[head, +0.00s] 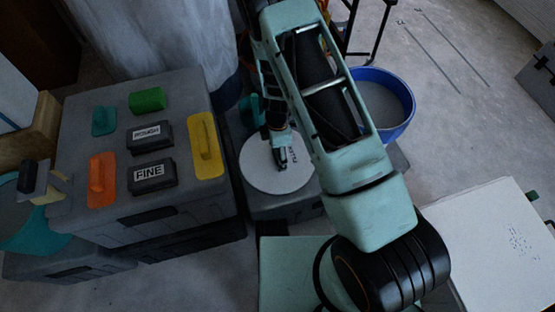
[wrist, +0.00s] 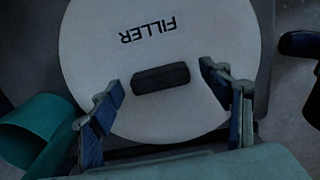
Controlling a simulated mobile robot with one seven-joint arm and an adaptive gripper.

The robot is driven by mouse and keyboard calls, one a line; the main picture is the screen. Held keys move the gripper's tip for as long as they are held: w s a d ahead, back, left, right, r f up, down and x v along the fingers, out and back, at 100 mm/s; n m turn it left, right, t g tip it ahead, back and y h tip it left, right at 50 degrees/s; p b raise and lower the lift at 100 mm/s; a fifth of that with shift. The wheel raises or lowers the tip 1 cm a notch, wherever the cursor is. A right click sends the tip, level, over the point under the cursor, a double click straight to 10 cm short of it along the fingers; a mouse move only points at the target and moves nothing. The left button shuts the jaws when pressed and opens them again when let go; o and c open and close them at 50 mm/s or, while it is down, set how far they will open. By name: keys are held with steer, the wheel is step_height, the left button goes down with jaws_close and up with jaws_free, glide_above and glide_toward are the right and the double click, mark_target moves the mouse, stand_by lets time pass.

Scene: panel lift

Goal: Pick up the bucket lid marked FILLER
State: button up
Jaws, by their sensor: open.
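The bucket lid marked FILLER (head: 264,176) is a pale round disc lying on a dark grey box, right of the sanding tools. In the wrist view the lid (wrist: 200,40) fills the middle, with upside-down FILLER lettering and a dark bar handle (wrist: 160,78) near its centre. My gripper (head: 281,160) is over the lid in the head view. In the wrist view my gripper (wrist: 163,90) is open, one blue-padded finger on each side of the handle with a gap to both. I cannot tell how high the fingertips are above the lid.
A grey case (head: 75,170) on the left carries blocks marked ROUGH (head: 150,136) and FINE (head: 152,175), plus orange (head: 101,181) and yellow (head: 206,146) floats. A blue bucket (head: 408,125) stands right of my arm. A teal object (wrist: 38,130) lies near the left finger.

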steer(key=shift+c, duration=0.3)
steer(key=c, duration=1.3)
steer(key=shift+o, duration=0.2)
steer(key=shift+r, duration=0.1)
